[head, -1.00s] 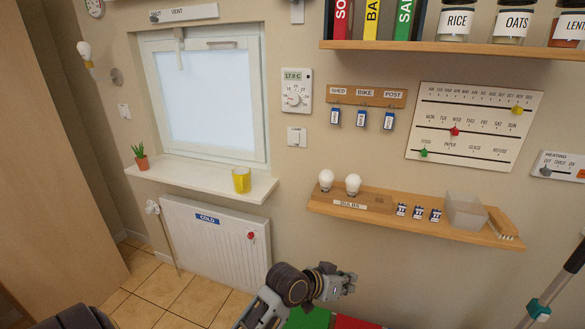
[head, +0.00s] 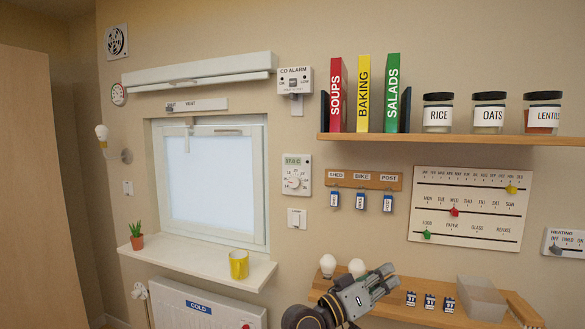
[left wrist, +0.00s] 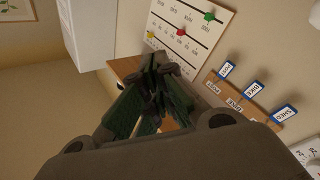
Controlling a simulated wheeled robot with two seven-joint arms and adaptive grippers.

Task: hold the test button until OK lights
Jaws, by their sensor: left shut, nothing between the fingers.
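The CO alarm (head: 295,80) is a small white wall box right of the window top in the head view. Its small marks are too fine to read surely, and I cannot tell a lit lamp or pick out the test button. My left gripper (head: 388,278) is shut and empty, well below the alarm and in front of the bulb shelf. Its closed fingers (left wrist: 158,75) also show in the left wrist view, where the alarm does not show. My right gripper is not in view.
A shelf with binders (head: 364,95) and jars (head: 489,112) juts out right of the alarm. Below are a thermostat (head: 297,174), a key rack (head: 363,180), a slider board (head: 470,208) and a bulb shelf (head: 395,312). A yellow mug (head: 239,265) stands on the sill.

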